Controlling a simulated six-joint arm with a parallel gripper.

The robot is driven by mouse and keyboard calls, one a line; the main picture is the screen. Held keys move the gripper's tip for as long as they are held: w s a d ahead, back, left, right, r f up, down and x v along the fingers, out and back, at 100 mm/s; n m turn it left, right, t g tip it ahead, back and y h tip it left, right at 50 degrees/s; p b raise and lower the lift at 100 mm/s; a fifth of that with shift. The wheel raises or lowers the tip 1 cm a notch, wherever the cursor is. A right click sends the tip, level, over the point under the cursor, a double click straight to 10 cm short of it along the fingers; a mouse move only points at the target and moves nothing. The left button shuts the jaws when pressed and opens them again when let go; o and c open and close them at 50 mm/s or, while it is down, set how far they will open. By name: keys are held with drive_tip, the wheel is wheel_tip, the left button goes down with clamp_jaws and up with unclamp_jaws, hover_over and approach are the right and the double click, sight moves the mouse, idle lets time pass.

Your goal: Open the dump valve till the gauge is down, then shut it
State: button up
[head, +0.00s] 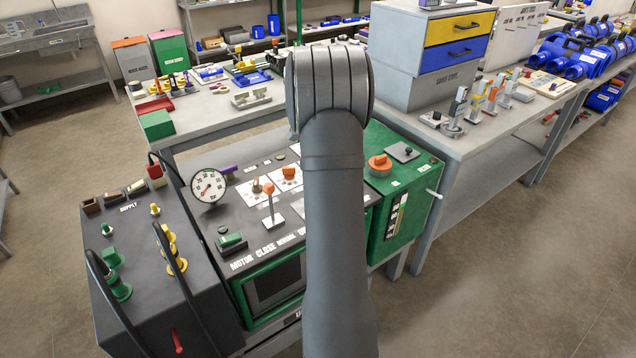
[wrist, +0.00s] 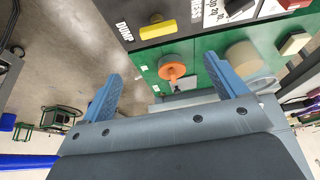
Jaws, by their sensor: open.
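In the wrist view, a yellow handle (wrist: 158,28) sits beside the word DUMP on the dark panel. The head view does not clearly show this handle; my arm covers that part of the console. The round white gauge (head: 208,185) stands on the console in the head view; its reading is too small to tell. My gripper (wrist: 163,69) is open and empty, with its two blue fingers spread wide. In the wrist view the yellow handle lies beyond the fingertips, apart from them. The fingers are hidden behind my arm in the head view.
An orange knob (wrist: 174,67) on the green panel shows between the fingers. The green unit also has an orange knob (head: 379,163) in the head view. A lever with an orange ball (head: 269,188) and a supply box (head: 152,265) with hoses stand left of my arm.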

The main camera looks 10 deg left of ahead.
drive_tip(key=x, duration=1.4)
drive_tip(key=shift+s+f, duration=0.15)
drive_tip(key=shift+f, duration=0.05)
drive_tip(key=shift+c, duration=0.4)
drive_tip(key=c, duration=0.9)
